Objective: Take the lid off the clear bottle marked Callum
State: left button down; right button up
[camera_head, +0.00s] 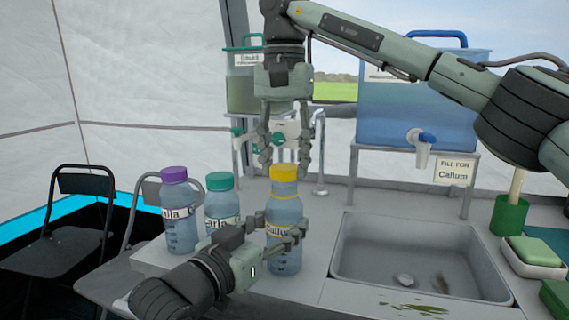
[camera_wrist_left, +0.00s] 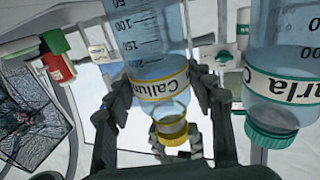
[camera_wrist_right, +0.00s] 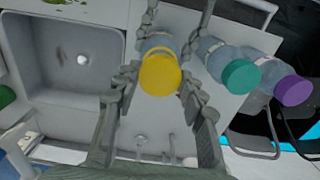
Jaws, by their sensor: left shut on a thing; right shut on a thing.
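The clear bottle marked Callum (camera_head: 284,208), with a yellow band and yellow lid (camera_head: 284,173), stands upright at the counter's front, left of the sink. My left gripper (camera_head: 284,238) is shut around its body, and the fingers show on both sides of it in the left wrist view (camera_wrist_left: 155,88). My right gripper (camera_head: 284,168) comes down from above and is shut on the yellow lid, which lies between its fingers in the right wrist view (camera_wrist_right: 160,75).
Bottles with a green lid (camera_head: 219,181) and a purple lid (camera_head: 174,174) stand close on the left. The sink (camera_head: 420,255) is on the right.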

aim_at(274, 228)
jog(key=shift+r, duration=0.1)
jog(key=shift+r, duration=1.95)
pick_arm(q)
jog(key=c, duration=0.5)
grip_release()
jog(key=v, duration=0.7)
jog(key=shift+s+a+f, duration=0.1)
jog(key=shift+s, duration=0.25)
pick_arm(e)
jog(key=shift+s+f, duration=0.1)
jog(key=shift+s, duration=0.05)
